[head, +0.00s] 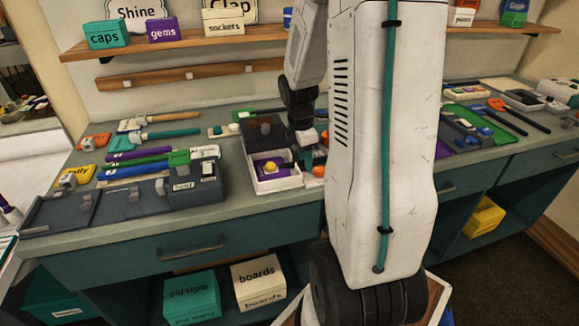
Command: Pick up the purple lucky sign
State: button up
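No sign with a readable word "lucky" shows in the head view. A flat purple piece (125,155) lies at the left of the counter beside green and blue ones; any lettering on it is too small to read. Another purple patch (443,150) shows on the right, partly hidden by my arm. My gripper (308,154) is low over the counter, at the right edge of a white tray (275,186) holding purple and yellow things. It is small and partly hidden by my arm, and I cannot tell whether it holds anything.
Dark grey trays and a box (195,185) stand at the left front of the counter (130,222). Brushes and tools (165,133) lie behind. A shelf (185,45) holds labelled boxes. More boxes (190,297) sit below. My arm blocks the centre.

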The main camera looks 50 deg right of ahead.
jog(key=shift+c, duration=0.3)
grip_shut()
jog(key=shift+r, duration=0.1)
